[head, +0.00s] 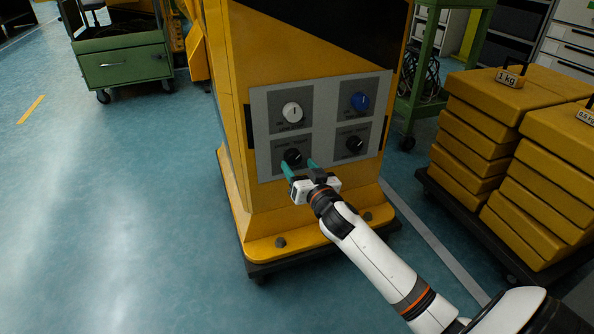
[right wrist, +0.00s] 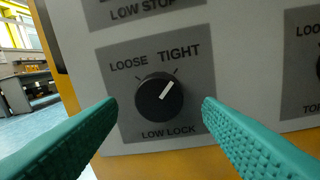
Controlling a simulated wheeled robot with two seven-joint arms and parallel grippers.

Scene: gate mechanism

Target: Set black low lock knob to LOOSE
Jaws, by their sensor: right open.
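The black low lock knob (right wrist: 159,97) sits on a grey plate marked LOOSE, TIGHT and LOW LOCK. Its white pointer line tilts up and right, towards TIGHT. In the head view this knob (head: 293,157) is at the lower left of the control panel (head: 262,125). My right gripper (head: 300,165) is in front of it, with green fingers pointing at the panel. In the right wrist view its open fingers (right wrist: 158,120) are on either side of the knob, apart from it, with nothing between them. My left gripper is not in view.
Other knobs on the panel are white at the upper left (head: 292,112), blue at the upper right (head: 360,101) and black at the lower right (head: 354,143). Stacked yellow weights (head: 480,125) stand to the right. A green cabinet (head: 122,66) stands behind left. Floor at the left is clear.

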